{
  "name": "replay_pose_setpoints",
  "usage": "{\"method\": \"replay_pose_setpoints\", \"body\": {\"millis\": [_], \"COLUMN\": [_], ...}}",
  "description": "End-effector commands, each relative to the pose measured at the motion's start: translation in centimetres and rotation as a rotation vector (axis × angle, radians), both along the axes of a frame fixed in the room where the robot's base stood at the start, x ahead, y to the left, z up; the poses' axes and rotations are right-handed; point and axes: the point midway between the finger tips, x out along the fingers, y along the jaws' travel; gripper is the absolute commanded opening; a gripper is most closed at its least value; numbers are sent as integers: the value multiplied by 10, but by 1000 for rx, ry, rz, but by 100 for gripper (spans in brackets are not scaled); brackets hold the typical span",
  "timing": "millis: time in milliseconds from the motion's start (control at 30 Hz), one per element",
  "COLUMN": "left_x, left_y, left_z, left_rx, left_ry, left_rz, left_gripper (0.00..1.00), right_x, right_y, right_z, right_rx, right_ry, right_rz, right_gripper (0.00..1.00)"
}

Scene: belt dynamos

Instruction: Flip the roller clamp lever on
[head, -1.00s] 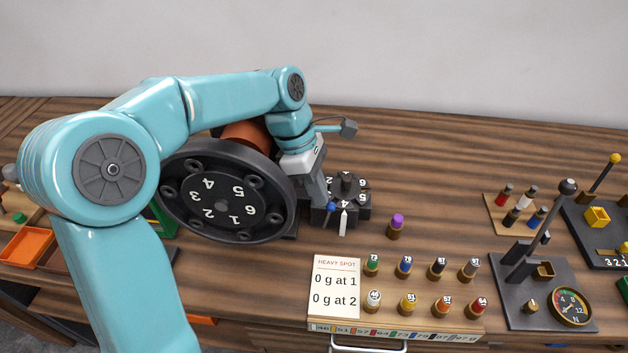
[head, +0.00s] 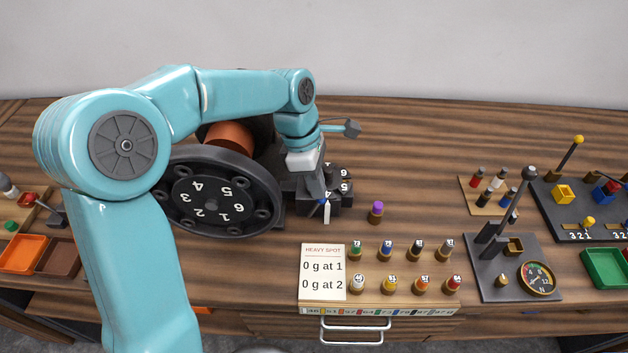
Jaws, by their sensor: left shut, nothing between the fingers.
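My left gripper (head: 314,206) is shut and empty, pointing down beside a dark numbered block (head: 340,200), covering its left part. A small blue-tipped part (head: 321,206) shows right at the fingertips; I cannot tell whether it touches them or whether it is the roller clamp lever. A white upright pointer (head: 327,213) stands at the block's front. Left of the gripper is a large black wheel (head: 213,205) with numbers and holes around its face. A copper-brown cylinder (head: 228,136) behind the wheel is partly hidden by my arm. My right gripper is not in view.
A purple-capped bottle (head: 376,212) stands right of the block. In front are a card reading HEAVY SPOT (head: 323,272) and a rack (head: 380,303) of several numbered bottles. A balance stand with a gauge (head: 537,278) is further right. The table behind is clear.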

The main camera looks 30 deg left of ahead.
Motion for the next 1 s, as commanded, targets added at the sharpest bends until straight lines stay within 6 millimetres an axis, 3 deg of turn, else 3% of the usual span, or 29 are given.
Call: {"method": "replay_pose_setpoints", "body": {"millis": [633,767,1000], "left_x": [-10,-10,-10], "left_y": [15,19,31], "left_z": [1,15,58], "left_rx": [1,1,0], "left_ry": [4,3,-1], "left_rz": [-2,-1,-3], "left_gripper": [0,0,0], "right_x": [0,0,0], "right_y": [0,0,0], "right_z": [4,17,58], "right_rx": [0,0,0], "right_ry": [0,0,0], "right_rz": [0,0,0], "right_gripper": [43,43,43]}}
